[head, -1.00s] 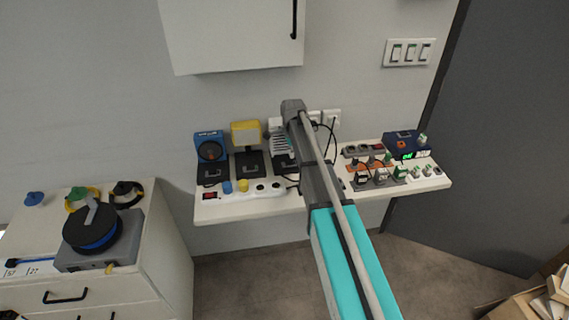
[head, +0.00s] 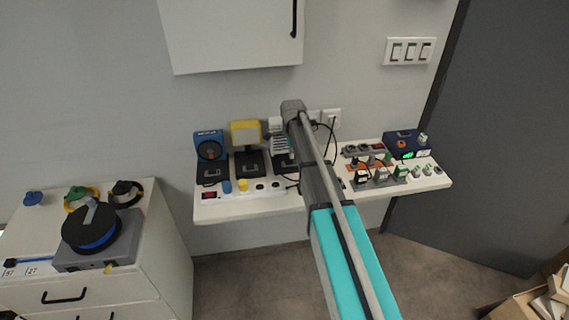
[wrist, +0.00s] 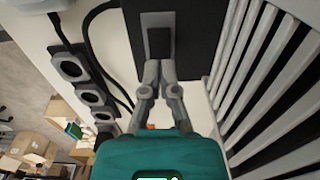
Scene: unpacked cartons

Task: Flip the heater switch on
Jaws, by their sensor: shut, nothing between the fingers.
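The heater (head: 279,144) is a white slatted unit on the wall shelf, partly hidden by my arm in the head view. Its white slats (wrist: 262,75) fill the right of the wrist view. Next to them is a black base with a pale plate carrying a dark rocker switch (wrist: 159,42). My gripper (wrist: 160,68) is shut and empty, its fingertips together at the near edge of the switch plate. I cannot tell whether they touch it or which way the rocker is set. In the head view the fingers are hidden behind my arm.
A yellow lamp-like unit (head: 245,133) and a blue round-faced unit (head: 209,146) stand left of the heater. A white power strip (head: 260,188) lies in front.

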